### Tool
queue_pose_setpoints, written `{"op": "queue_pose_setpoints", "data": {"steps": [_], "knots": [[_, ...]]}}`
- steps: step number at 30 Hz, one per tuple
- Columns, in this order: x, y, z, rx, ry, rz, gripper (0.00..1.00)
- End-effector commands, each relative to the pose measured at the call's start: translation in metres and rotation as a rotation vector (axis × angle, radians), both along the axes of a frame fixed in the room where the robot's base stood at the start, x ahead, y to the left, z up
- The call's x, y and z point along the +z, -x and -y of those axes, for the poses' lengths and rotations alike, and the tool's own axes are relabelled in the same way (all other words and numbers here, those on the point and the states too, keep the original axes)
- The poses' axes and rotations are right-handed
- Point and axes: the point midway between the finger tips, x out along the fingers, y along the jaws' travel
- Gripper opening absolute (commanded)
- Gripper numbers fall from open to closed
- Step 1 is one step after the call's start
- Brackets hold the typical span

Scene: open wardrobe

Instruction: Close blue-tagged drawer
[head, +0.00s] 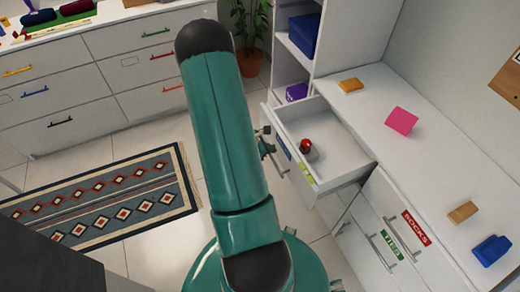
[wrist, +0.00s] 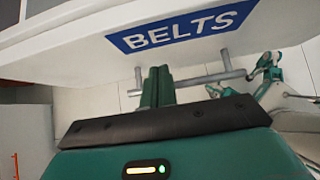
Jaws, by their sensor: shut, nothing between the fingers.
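The blue-tagged drawer (head: 345,152) is pulled open from the white unit at right in the head view. Its blue tag reads BELTS (wrist: 183,30) in the wrist view, on the white drawer front, with a grey bar handle (wrist: 205,79) below it. My gripper (wrist: 157,88) is shut and empty, its green fingers close to the left part of the handle. I cannot tell whether they touch it. In the head view my gripper (head: 265,142) is partly hidden by my arm, just outside the drawer front. A red and dark round item (head: 306,148) lies inside the drawer.
The white counter (head: 375,85) right of the drawer holds a pink item (head: 401,121) and several small blocks. Nearby fronts carry a red SOCKS tag (head: 416,228) and a green tag (head: 392,246). A patterned rug (head: 105,200) lies on the open floor at left.

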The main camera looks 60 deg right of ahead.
Motion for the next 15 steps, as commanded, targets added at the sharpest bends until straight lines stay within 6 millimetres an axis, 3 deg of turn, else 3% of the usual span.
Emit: {"op": "queue_pose_setpoints", "data": {"steps": [15], "knots": [[0.0001, 0.0070, 0.0084, 0.001, 0.000, 0.000, 0.00]]}}
